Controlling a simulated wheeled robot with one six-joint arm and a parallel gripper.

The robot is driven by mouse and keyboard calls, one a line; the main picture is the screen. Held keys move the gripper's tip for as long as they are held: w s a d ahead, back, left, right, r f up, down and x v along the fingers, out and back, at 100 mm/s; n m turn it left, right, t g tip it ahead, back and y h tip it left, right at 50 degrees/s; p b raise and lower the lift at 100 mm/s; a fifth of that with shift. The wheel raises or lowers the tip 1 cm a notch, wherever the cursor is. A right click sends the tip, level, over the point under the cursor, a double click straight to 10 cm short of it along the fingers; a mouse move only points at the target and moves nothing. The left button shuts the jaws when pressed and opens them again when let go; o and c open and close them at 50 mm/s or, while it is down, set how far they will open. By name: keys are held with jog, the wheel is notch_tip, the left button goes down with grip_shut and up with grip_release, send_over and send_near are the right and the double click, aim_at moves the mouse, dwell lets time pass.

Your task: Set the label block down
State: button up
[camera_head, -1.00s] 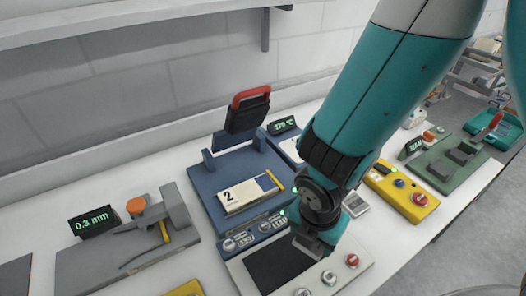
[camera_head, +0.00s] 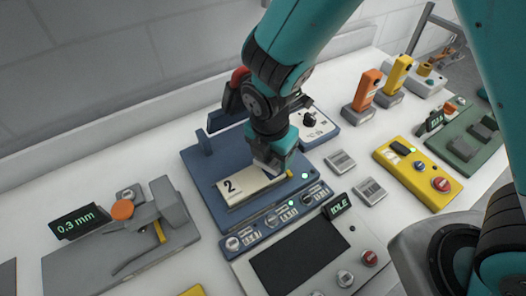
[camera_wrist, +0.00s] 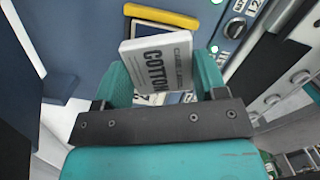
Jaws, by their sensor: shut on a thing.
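My gripper (camera_head: 272,168) is over the blue press (camera_head: 203,170), beside the cream piece marked 2 (camera_head: 242,190) on its bed. In the wrist view my gripper (camera_wrist: 163,85) is shut on a pale label block (camera_wrist: 160,52) printed COTTON, which sits between the teal fingers. The block's lower end and any contact with the press bed are hidden. A yellow bar (camera_wrist: 160,15) lies just beyond it. The press's dark upper part with a red handle (camera_head: 238,77) stands raised behind my arm, partly hidden.
A grey console with a dark panel (camera_head: 298,257) and an IDLE display (camera_head: 337,206) stands in front. A grey device with a 0.3 mm display (camera_head: 80,222) is at left. A yellow control box (camera_head: 418,170) is at right. White bench shows between them.

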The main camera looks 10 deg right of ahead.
aim_at(271, 162)
jog(key=shift+w, duration=0.2)
notch_tip(271, 162, down, 4)
jog(key=b, duration=0.3)
jog(key=shift+a+r+b, duration=0.1)
jog(key=shift+b, duration=0.25)
jog(key=shift+r, duration=0.15)
jog(key=o, duration=1)
jog(key=shift+c, duration=0.2)
